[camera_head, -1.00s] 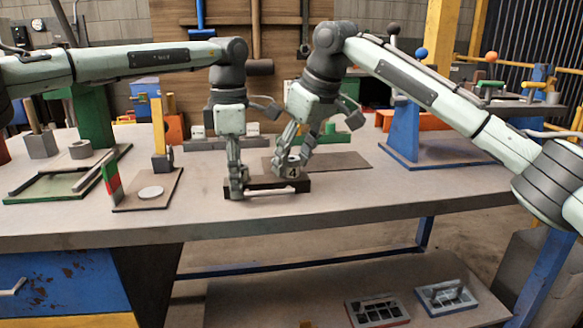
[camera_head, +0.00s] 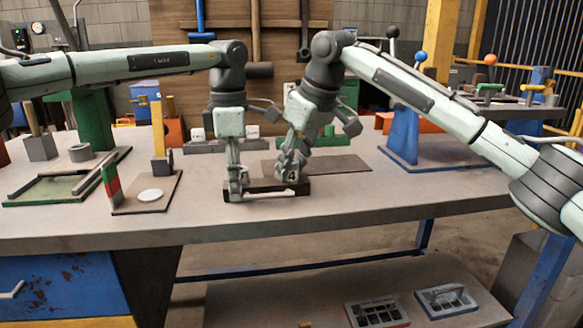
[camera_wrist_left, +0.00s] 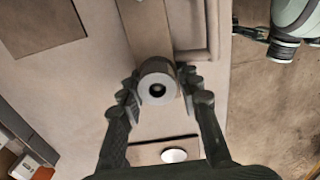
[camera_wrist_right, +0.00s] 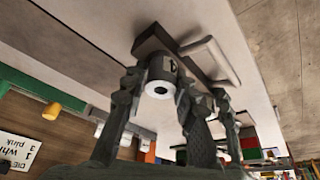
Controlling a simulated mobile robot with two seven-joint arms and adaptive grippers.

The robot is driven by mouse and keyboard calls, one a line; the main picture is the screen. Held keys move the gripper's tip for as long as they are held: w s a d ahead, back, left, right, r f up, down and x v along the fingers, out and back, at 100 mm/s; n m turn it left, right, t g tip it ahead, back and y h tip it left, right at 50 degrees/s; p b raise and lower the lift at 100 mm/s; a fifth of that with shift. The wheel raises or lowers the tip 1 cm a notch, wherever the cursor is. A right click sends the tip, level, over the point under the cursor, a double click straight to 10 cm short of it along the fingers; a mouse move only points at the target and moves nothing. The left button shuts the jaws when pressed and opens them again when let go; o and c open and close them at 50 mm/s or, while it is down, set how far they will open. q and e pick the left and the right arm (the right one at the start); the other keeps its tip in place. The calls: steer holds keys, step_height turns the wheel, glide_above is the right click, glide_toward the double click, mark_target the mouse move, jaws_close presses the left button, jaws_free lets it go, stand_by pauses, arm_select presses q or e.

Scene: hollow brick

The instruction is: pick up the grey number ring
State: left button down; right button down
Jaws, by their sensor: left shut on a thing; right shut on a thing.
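A grey number ring (camera_head: 291,176) marked 4 is at the right end of a dark brown block (camera_head: 264,184) on the bench. My right gripper (camera_head: 287,171) is shut on this ring; the right wrist view shows the ring (camera_wrist_right: 161,76) between its fingers. My left gripper (camera_head: 236,187) is shut on a second grey cylinder at the block's left end. The left wrist view shows this cylinder (camera_wrist_left: 158,82) with a dark hole in its end. Fingers mostly hide it in the head view. I cannot tell whether either piece touches the block.
A pale bar (camera_head: 262,195) lies along the block's front. A flat brown plate (camera_head: 340,164) lies behind it. To the left stand a board with a white disc (camera_head: 150,195) and a green-framed tray (camera_head: 25,196). A blue stand (camera_head: 402,135) is at right. The front bench is clear.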

steer(key=shift+a+r, duration=0.1)
steer(key=shift+r, duration=0.5)
step_height(320, 180, up, 2)
steer(key=shift+r, duration=0.2)
steer(key=s+d, duration=1.2)
steer(key=d, duration=0.1)
steer(key=shift+s, duration=0.4)
arm_select(q)
steer(key=c, duration=1)
jaws_free()
steer(key=shift+r, duration=0.1)
